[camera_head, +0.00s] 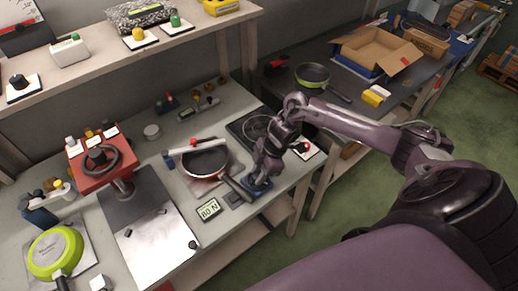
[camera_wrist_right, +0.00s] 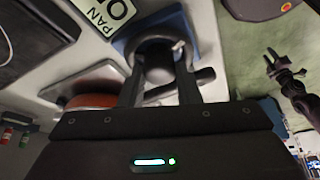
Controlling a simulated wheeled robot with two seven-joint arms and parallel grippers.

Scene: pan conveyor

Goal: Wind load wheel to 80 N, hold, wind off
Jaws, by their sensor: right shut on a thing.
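My right gripper (camera_head: 260,183) is at the small dark load wheel on a blue base (camera_head: 262,194), near the front edge of the bench. In the right wrist view its fingers (camera_wrist_right: 158,92) are shut on the dark wheel (camera_wrist_right: 155,58), which sits on the blue base (camera_wrist_right: 185,28). The gripper hides much of the wheel in the head view. A readout (camera_head: 208,209) lies left of it and shows digits with an N, too small to read surely. A dark forked shape, seemingly my left gripper (camera_wrist_right: 272,62), shows small over the green floor in the right wrist view.
A dark pan (camera_head: 205,160) stands left of the gripper, its handle running towards the wheel. A red press with a handwheel (camera_head: 101,158) and a green pan (camera_head: 55,253) are at the left. A second bench holds a cardboard box (camera_head: 377,50). A shelf runs along the back.

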